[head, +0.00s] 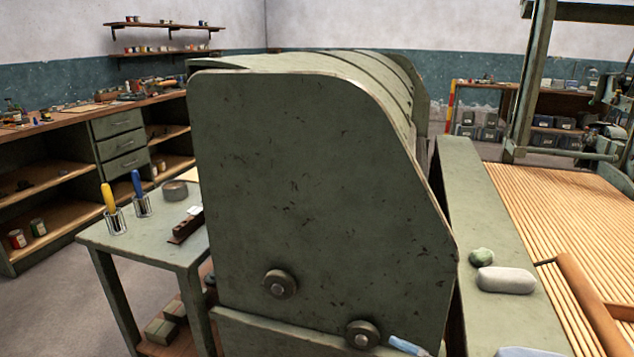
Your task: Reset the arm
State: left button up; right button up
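Neither of my grippers nor my arms show in the head view. A large green metal machine housing (320,190) with a curved top fills the middle of the view. Two round knobs, one at the lower middle (280,284) and one near the bottom edge (362,335), sit on its flat side. A light blue handle-like piece (408,346) lies at the bottom edge, partly cut off, and I cannot tell what it belongs to.
A small green side table (150,245) with screwdrivers in holders stands at left. A workbench (100,118) is behind it. At right, a green ledge (480,215) holds a grey rounded block (506,280), beside a slatted wooden bed (570,215). Grey floor (60,300) is clear at lower left.

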jog(key=s+d+f+m+t+h, duration=0.2)
jog(key=s+f+m+h, duration=0.3)
jog(key=s+m, duration=0.4)
jog(key=s+d+f+m+t+h, duration=0.1)
jog(key=s+f+m+h, duration=0.2)
jog(key=s+m+h, duration=0.6)
pick_arm(q)
jog(key=s+a+r+g+y+p, duration=0.1)
jog(key=s+a+r+p, duration=0.1)
jog(key=r+p, duration=1.4)
jog(key=a+p, duration=0.1)
jog(key=p, duration=1.3)
jog(key=shift+s+a+r+g+y+p, duration=0.2)
jog(key=shift+g+y+p, duration=0.1)
jog(key=shift+p, duration=0.1)
pick_arm(e)
jog(key=d+r+g, duration=0.1)
jog(key=d+r, duration=0.2)
jog(key=r, duration=1.3)
jog(key=shift+w+d+r+m, duration=0.15)
jog(key=shift+d+r+m, duration=0.1)
jog(key=shift+m, duration=0.15)
